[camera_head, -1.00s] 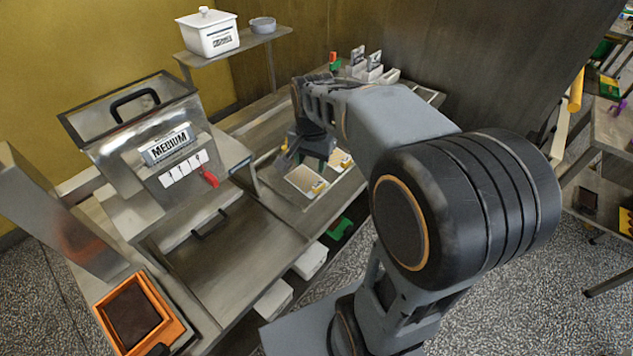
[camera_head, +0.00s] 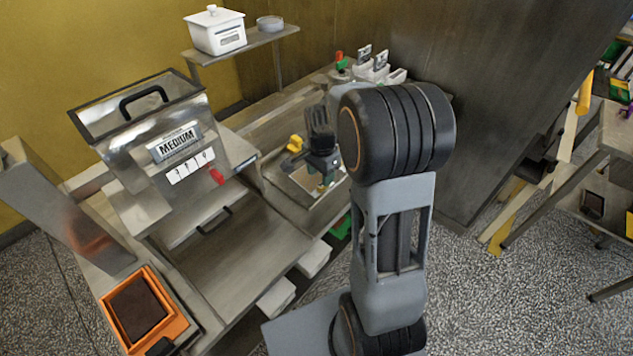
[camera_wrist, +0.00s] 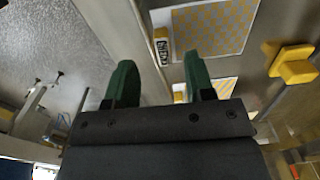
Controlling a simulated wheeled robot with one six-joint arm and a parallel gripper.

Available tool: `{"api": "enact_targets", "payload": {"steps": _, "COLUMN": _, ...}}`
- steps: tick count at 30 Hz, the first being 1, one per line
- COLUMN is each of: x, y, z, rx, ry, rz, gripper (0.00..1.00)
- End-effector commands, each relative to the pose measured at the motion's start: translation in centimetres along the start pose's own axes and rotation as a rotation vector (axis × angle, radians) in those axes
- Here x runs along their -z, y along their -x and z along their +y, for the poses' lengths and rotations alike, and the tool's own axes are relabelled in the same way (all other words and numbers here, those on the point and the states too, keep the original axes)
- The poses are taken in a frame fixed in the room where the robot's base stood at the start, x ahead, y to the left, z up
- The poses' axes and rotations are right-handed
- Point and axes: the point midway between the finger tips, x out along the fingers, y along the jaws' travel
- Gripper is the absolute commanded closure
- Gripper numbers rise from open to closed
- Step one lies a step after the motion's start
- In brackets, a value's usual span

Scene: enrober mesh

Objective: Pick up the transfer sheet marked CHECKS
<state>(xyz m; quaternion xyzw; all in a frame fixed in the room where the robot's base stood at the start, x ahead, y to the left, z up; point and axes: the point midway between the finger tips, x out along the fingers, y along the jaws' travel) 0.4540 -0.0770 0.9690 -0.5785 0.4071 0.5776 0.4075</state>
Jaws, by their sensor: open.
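A pale sheet with a yellow check pattern (camera_wrist: 212,28) lies flat at the top of the wrist view. It has a yellow tab (camera_wrist: 161,33) and a small label, too small to read surely, at its left edge. A second similar sheet (camera_wrist: 228,87) is partly hidden behind the right finger. My gripper (camera_wrist: 162,82) is open and empty, its two green fingers apart and short of the first sheet in the picture. In the head view my gripper (camera_head: 325,184) hangs over the sheet area and hides much of it; a sheet (camera_head: 303,179) shows beside it.
A yellow knob (camera_wrist: 292,64) stands right of the sheets, also visible in the head view (camera_head: 295,143). The steel machine marked MEDIUM (camera_head: 165,150) stands left. White holders (camera_head: 372,68) stand behind. An orange tray (camera_head: 146,308) is at front left.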

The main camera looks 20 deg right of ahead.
Motion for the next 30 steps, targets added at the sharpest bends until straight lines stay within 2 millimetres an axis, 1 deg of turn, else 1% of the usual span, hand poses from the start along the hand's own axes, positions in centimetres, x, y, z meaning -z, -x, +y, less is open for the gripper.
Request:
{"api": "enact_targets", "payload": {"steps": 7, "x": 0.1, "y": -3.3, "z": -0.1, "rx": -0.005, "ry": 0.001, "rz": -0.003, "gripper": 0.51}}
{"api": "enact_targets", "payload": {"steps": 10, "x": 0.2, "y": -4.2, "z": -0.1, "rx": -0.003, "ry": 0.001, "rz": -0.002, "gripper": 0.51}}
{"api": "enact_targets", "payload": {"steps": 14, "x": 0.2, "y": -4.9, "z": -0.2, "rx": -0.002, "ry": 0.001, "rz": -0.001, "gripper": 0.51}}
{"api": "enact_targets", "payload": {"steps": 21, "x": 0.2, "y": -4.9, "z": -0.2, "rx": -0.001, "ry": 0.001, "rz": -0.001, "gripper": 0.52}}
{"api": "enact_targets", "payload": {"steps": 30, "x": 0.2, "y": -4.9, "z": -0.2, "rx": -0.001, "ry": 0.001, "rz": 0.0, "gripper": 0.81}}
